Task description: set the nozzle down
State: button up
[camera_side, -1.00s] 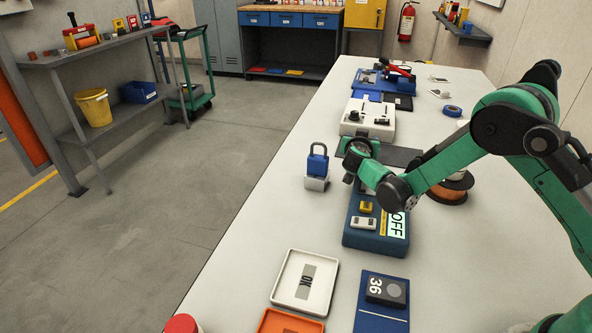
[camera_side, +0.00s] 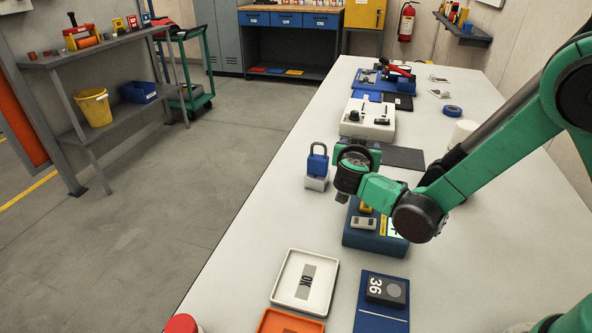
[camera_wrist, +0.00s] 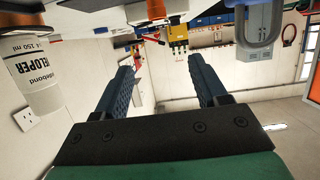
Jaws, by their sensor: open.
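My gripper (camera_side: 345,188) is over the worktable, just right of the blue padlock (camera_side: 317,163) on its white block. In the wrist view my gripper (camera_wrist: 162,66) has its two dark blue fingers spread apart, with nothing visible between them. I cannot make out a nozzle in either view. A white tray (camera_side: 283,282) with an OK label lies at the table's front left, with an orange tray (camera_side: 290,318) in front of it.
A blue base (camera_side: 362,239) with small parts is partly covered by my arm. A numbered dark block (camera_side: 385,291) sits on a blue plate (camera_side: 385,321). A white fixture (camera_side: 368,119) stands behind my gripper. A white bottle (camera_side: 463,133) is at right; its label shows in the wrist view (camera_wrist: 33,78).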

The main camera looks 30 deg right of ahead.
jog(key=shift+s+d+r+g+y, duration=0.1)
jog(key=shift+s+r+g+y, duration=0.15)
jog(key=shift+r+g+y, duration=0.05)
jog(key=s+a+r+n+g+y, duration=0.2)
jog(key=s+r+n+y, duration=0.2)
jog(key=s+n+y, duration=0.5)
jog(key=s, duration=0.6)
jog(key=shift+g+y, duration=0.3)
jog(key=shift+y, duration=0.1)
